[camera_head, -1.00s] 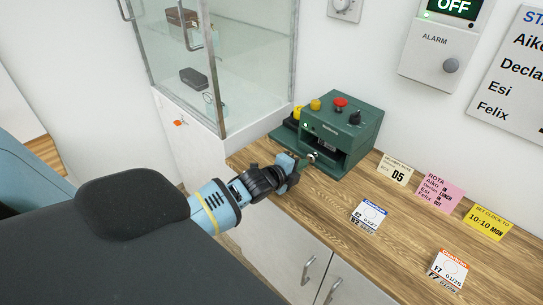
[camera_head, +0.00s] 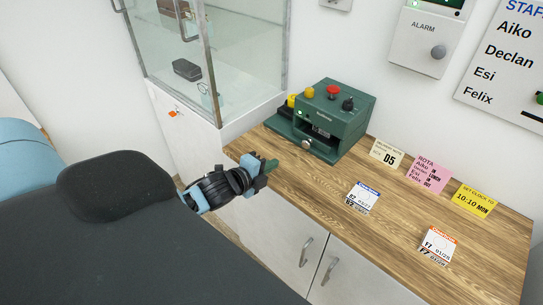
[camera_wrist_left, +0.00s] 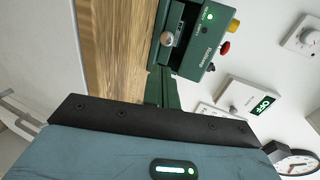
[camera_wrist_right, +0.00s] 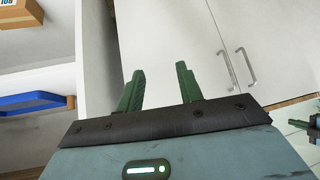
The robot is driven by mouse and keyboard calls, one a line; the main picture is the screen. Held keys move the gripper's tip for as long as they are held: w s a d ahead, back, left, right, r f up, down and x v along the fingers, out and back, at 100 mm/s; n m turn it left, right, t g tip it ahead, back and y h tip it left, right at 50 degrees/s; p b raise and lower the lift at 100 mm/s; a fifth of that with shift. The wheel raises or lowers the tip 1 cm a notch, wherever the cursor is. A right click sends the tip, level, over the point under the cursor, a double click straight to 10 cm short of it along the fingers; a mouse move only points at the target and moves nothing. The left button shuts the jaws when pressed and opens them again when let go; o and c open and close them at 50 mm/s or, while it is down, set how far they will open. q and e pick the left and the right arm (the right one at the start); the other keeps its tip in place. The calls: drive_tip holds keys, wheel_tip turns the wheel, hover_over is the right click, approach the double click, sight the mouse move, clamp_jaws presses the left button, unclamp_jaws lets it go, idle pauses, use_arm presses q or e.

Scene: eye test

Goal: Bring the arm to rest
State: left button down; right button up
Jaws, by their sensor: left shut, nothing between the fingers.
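My left gripper (camera_head: 270,166) is over the left front edge of the wooden counter (camera_head: 330,192) in the head view. It is shut and empty. It is apart from the green machine (camera_head: 345,120), which stands further back with a red knob and yellow knobs on top. In the left wrist view, the shut green fingers (camera_wrist_left: 160,86) point toward the machine. My right gripper (camera_wrist_right: 160,80) shows only in the right wrist view. Its two green fingers are apart with nothing between them, in front of white cabinet doors (camera_wrist_right: 175,40).
A glass cabinet (camera_head: 235,60) stands left of the machine. Cards lie on the counter, including a blue-topped one (camera_head: 363,198) and an orange-topped one (camera_head: 437,244). An alarm box (camera_head: 420,45) hangs on the wall. A blue tray (camera_wrist_right: 30,103) shows in the right wrist view.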

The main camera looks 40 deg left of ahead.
drive_tip(key=shift+s, duration=0.1)
